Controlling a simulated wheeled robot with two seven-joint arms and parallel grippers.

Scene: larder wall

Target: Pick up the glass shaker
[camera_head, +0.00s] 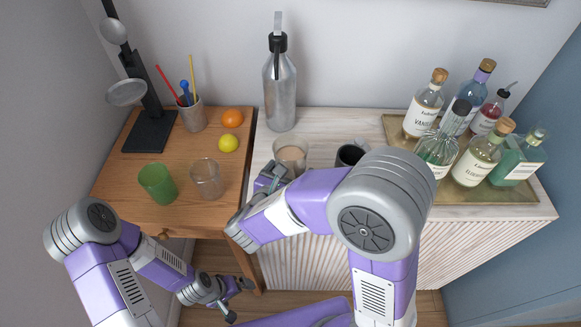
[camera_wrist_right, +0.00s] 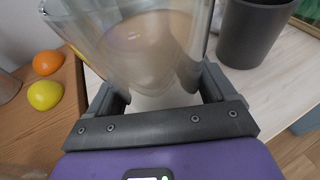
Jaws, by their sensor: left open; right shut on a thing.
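The glass shaker (camera_head: 290,152), a clear tumbler, is at the left end of the pale cabinet top. It fills the upper middle of the right wrist view (camera_wrist_right: 150,50), between the two fingers. My right gripper (camera_head: 275,177) is shut on it, one finger on each side. I cannot tell if its base touches the cabinet top. My left gripper (camera_head: 234,299) is open and empty, low in front of the furniture near the floor.
A dark cup (camera_head: 350,155) stands close right of the shaker, a steel bottle (camera_head: 280,90) behind it. A brass tray (camera_head: 500,192) of bottles is at right. The wooden table (camera_head: 130,205) holds a green cup (camera_head: 158,184), clear glass (camera_head: 206,180), lemon (camera_head: 228,143) and orange (camera_head: 232,118).

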